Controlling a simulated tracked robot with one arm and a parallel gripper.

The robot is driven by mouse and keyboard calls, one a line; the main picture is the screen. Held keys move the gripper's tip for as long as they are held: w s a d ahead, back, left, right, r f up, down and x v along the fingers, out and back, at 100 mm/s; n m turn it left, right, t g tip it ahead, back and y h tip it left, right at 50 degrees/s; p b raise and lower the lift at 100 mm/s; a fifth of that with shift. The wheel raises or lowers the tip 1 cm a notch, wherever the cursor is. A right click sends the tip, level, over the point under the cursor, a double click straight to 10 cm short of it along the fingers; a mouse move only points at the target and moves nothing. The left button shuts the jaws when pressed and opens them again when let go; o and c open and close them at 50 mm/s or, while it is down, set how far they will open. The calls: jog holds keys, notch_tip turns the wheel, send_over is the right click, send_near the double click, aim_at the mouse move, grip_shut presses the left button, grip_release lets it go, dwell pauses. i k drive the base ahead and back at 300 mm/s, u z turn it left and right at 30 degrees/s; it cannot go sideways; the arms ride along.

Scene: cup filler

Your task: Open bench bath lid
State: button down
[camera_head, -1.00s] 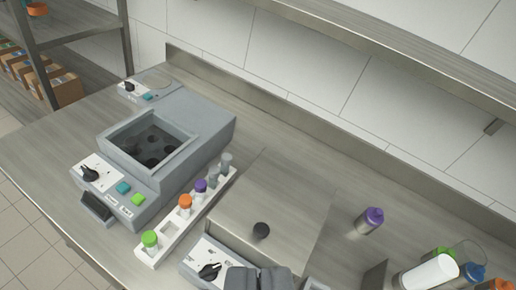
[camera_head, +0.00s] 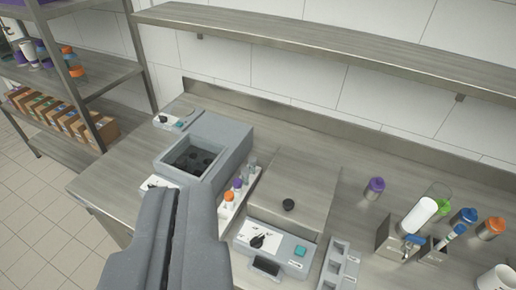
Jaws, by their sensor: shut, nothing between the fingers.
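The bench bath (camera_head: 262,242) stands on the steel counter near the middle of the view, with a white front panel, a black dial and a teal button. Its flat steel lid (camera_head: 300,180) lies closed on top. A round black knob (camera_head: 288,204) sits near the lid's front edge. My gripper (camera_head: 168,192) is large in the lower left, shut and empty. In the picture it lies left of the bath and its lid, and it covers part of the neighbouring grey machine. It appears apart from the knob.
A grey machine (camera_head: 225,140) with an open dark well stands left of the bath. A white rack (camera_head: 232,205) with capped tubes sits between them. A grey holder (camera_head: 338,268) and several bottles stand to the right. A steel shelf (camera_head: 330,38) runs above.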

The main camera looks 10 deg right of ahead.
aim_at(309, 205)
jog(key=u, duration=1.8)
jog(key=k, duration=0.95)
jog(key=z, duration=1.45)
jog(key=i, duration=1)
